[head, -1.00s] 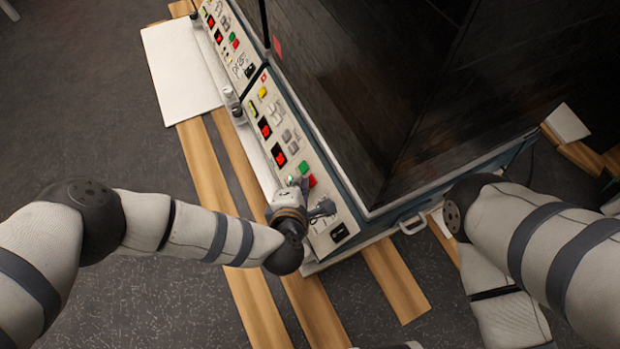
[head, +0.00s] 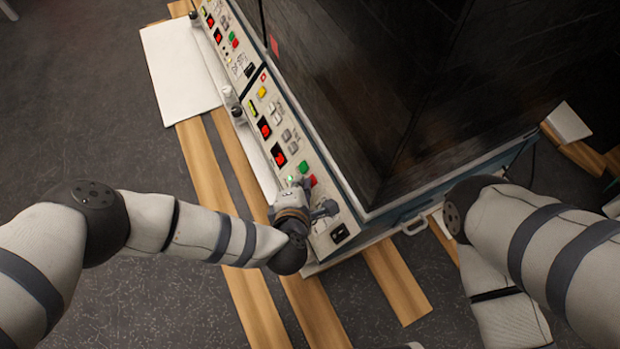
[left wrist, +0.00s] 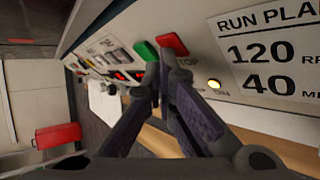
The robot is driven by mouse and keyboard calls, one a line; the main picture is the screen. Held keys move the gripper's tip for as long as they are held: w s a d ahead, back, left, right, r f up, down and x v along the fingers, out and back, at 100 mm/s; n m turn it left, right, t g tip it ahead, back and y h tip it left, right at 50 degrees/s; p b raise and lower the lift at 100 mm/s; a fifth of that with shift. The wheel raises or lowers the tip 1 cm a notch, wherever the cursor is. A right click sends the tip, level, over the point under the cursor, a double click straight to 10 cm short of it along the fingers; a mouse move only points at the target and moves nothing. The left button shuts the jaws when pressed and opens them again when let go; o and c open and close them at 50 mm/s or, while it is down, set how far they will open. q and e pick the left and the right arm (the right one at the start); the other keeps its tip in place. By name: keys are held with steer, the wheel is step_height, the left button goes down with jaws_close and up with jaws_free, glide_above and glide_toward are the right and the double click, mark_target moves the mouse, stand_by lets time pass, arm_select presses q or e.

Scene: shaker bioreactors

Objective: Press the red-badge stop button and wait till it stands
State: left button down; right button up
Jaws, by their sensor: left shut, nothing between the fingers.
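The near shaker's control panel (head: 285,133) carries a red stop button (head: 312,180) beside a green button (head: 303,167). In the left wrist view the red button (left wrist: 173,43) has the word STOP partly visible beside it, with the green button (left wrist: 146,50) to its left. My left gripper (head: 306,187) is shut and empty, its tips at the lower edge of the red button. I cannot tell whether they press it. A small red square badge (head: 263,77) is at the panel's far end; another red patch (head: 277,47) is on the dark housing.
A second similar panel (head: 226,36) lies beyond, with its own red and green buttons. Red displays (head: 278,155) are lit on the near panel. A run plan label (left wrist: 270,50) reads 120 and 40. A handle (head: 411,226) sticks out at the near corner.

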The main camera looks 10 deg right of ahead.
arm_select(q)
steer(key=shift+s+a+r+p, duration=0.2)
steer(key=shift+a+r+p, duration=0.4)
steer(key=shift+p, duration=0.3)
steer(key=a+r+p, duration=0.1)
steer(key=p, duration=0.1)
steer(key=s+a+r+p, duration=0.1)
steer(key=a+r+p, duration=0.1)
steer(key=shift+s+a+r, duration=0.1)
steer(key=shift+a+r, duration=0.05)
steer(key=shift+a, duration=0.1)
stand_by(0.4)
